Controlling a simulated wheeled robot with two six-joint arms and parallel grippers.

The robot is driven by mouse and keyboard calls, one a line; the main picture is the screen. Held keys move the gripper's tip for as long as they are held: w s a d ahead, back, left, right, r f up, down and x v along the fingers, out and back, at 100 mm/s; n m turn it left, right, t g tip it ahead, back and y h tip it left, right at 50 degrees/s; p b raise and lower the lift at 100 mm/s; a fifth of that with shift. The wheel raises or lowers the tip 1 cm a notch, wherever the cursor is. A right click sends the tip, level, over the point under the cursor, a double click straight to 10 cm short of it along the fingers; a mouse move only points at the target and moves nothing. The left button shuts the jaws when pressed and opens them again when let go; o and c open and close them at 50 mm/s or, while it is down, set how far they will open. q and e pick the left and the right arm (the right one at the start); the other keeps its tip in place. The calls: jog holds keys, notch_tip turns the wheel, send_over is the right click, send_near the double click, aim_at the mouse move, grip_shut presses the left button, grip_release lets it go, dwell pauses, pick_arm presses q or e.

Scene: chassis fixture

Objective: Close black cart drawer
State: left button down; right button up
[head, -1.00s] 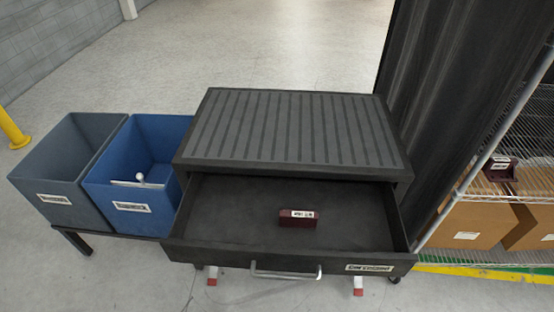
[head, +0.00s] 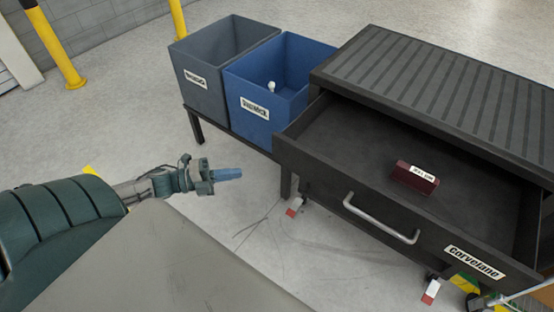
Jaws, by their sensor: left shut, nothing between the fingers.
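The black cart (head: 440,80) stands at the right in the head view, with a ribbed top. Its drawer (head: 330,185) is pulled out toward me. The drawer front carries a silver bar handle (head: 380,218) and a white label. A dark red block (head: 414,180) with a white label lies inside the drawer. My left gripper (head: 228,174) is shut and empty, left of the drawer front and apart from it, over the floor. My right gripper is not in view.
A grey bin (head: 195,92) and a blue bin (head: 258,112) stand on a low black stand left of the cart. A small white object (head: 271,87) shows in the blue bin. Yellow posts (head: 60,55) stand at the back left. Floor between my left gripper and the cart is clear.

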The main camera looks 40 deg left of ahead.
pick_arm(q)
jog(key=d, duration=0.1)
jog(key=b, duration=0.1)
send_near(293, 159)
jog(key=s+d, duration=0.1)
jog(key=d, duration=0.1)
jog(key=shift+m+g+h, duration=0.3)
jog(key=shift+m+h, duration=0.1)
jog(key=shift+w+d+f+p, duration=0.1)
jog(key=shift+w+d, duration=0.2)
jog(key=shift+w, duration=0.6)
jog(key=shift+w+d+r+p, duration=0.1)
jog(key=shift+w+d, duration=0.2)
jog(key=shift+w, duration=0.55)
jog(key=shift+w+d+f+p, duration=0.1)
jog(key=shift+w+d, duration=0.25)
jog(key=shift+w, duration=0.55)
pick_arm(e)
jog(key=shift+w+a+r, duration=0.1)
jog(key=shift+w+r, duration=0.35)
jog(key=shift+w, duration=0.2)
